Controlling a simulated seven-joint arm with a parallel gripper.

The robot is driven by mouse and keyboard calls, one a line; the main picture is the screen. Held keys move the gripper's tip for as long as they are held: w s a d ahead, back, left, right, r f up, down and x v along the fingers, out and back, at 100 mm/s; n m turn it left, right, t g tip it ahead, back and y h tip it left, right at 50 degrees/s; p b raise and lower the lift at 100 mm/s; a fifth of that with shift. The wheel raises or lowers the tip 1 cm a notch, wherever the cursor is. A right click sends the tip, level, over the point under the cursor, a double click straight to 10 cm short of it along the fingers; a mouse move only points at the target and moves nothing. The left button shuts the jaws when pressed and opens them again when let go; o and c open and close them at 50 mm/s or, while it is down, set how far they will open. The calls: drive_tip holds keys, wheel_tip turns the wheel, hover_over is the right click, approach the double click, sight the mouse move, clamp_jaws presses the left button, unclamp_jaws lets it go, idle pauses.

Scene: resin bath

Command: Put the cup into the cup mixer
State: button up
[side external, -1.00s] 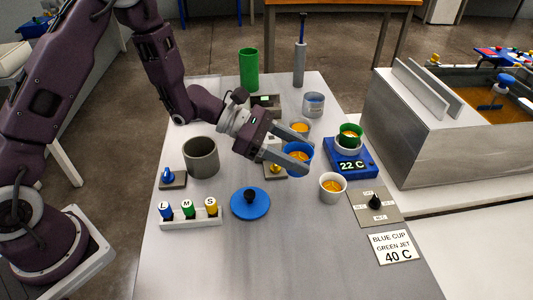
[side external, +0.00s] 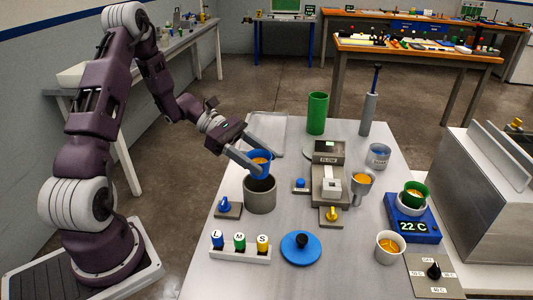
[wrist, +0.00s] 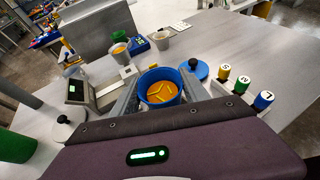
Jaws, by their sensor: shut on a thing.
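The blue cup (side external: 259,170) holds orange resin and is upright between the two fingers of my gripper (side external: 256,160). Its bottom is at or just above the open mouth of a grey cylinder (side external: 260,198), probably the cup mixer; I cannot tell whether it has entered. The dark inside of the cylinder shows below the cup. In the wrist view the cup (wrist: 160,93) is seen from above, with the fingers on both sides, and it hides the cylinder.
A rack with L, M and S bottles (side external: 240,255) and a blue lid (side external: 301,248) are in front. A blue knob (side external: 226,207) is left of the cylinder. A flow device (side external: 329,170), a white cup (side external: 389,247) and a 22 C scale-like unit (side external: 413,228) are to the right.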

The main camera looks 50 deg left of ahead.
drive_tip(key=shift+f, duration=2.4)
drive_tip(key=o, duration=1.4)
drive_tip(key=shift+o, duration=0.2)
drive_tip(key=v, duration=0.7)
